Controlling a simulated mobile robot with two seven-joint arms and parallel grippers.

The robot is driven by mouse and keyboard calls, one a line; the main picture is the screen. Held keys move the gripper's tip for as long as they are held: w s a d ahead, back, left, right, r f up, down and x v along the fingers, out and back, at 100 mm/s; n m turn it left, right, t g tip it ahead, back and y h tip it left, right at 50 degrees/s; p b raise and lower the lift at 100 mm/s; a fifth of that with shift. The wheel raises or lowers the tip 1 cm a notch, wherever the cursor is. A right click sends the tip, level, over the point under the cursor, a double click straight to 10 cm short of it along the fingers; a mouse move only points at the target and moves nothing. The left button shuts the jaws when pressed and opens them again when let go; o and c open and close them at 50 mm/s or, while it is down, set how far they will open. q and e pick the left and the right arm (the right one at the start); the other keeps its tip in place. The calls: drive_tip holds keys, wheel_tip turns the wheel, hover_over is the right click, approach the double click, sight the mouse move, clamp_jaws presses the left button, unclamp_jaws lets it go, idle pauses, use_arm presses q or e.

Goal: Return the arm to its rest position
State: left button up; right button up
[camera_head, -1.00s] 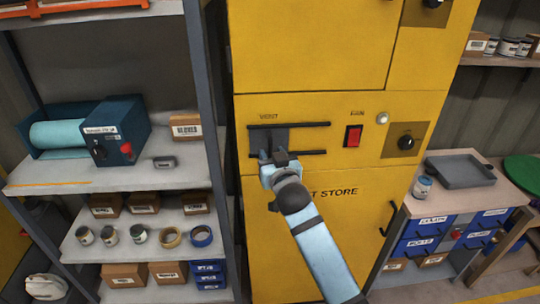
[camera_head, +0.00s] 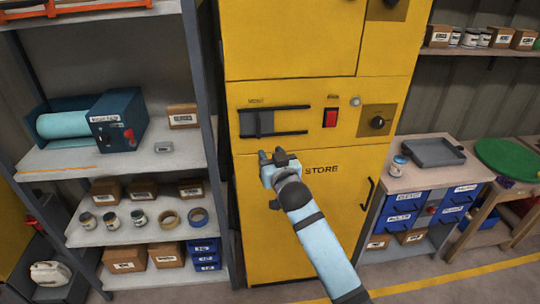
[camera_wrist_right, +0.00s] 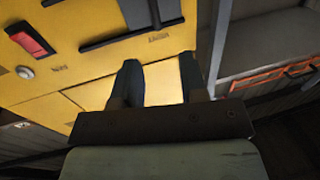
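My right gripper (camera_head: 277,156) is in front of the yellow cabinet (camera_head: 290,220) in the head view, just below the vent slider (camera_head: 259,123). Its two fingers are apart with nothing between them. In the right wrist view the gripper (camera_wrist_right: 158,75) also shows its fingers apart, with bare yellow cabinet (camera_wrist_right: 85,55) beyond them. The slider's dark plate is at the left end of its two black rails, clear of the fingers. My left gripper is not in the head view.
Left of the cabinet stands a grey shelf unit (camera_head: 195,149) with a blue roller machine (camera_head: 95,125), boxes and tape rolls. On the right is a bench (camera_head: 478,174) with a grey tray (camera_head: 433,152) and blue drawers (camera_head: 405,201). Floor (camera_head: 480,280) is open at lower right.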

drive_tip(key=s+d+f+g, duration=0.1)
drive_tip(key=s+d+f, duration=0.2)
drive_tip(key=s+f, duration=0.5)
drive_tip(key=s+d+f+g, duration=0.2)
drive_tip(key=s+d+f, duration=0.3)
drive_tip(key=f, duration=0.4)
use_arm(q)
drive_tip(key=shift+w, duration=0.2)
use_arm(e)
drive_tip(key=s+d+f+g, duration=0.1)
drive_tip(key=s+d+f, duration=0.2)
drive_tip(key=s, duration=0.9)
drive_tip(key=s+d+f+g+h, duration=0.1)
drive_tip(key=s+d+f+g, duration=0.1)
drive_tip(key=s+f, duration=0.6)
drive_tip(key=s+d, duration=0.1)
drive_tip(key=s, duration=0.4)
drive_tip(key=shift+o, duration=0.2)
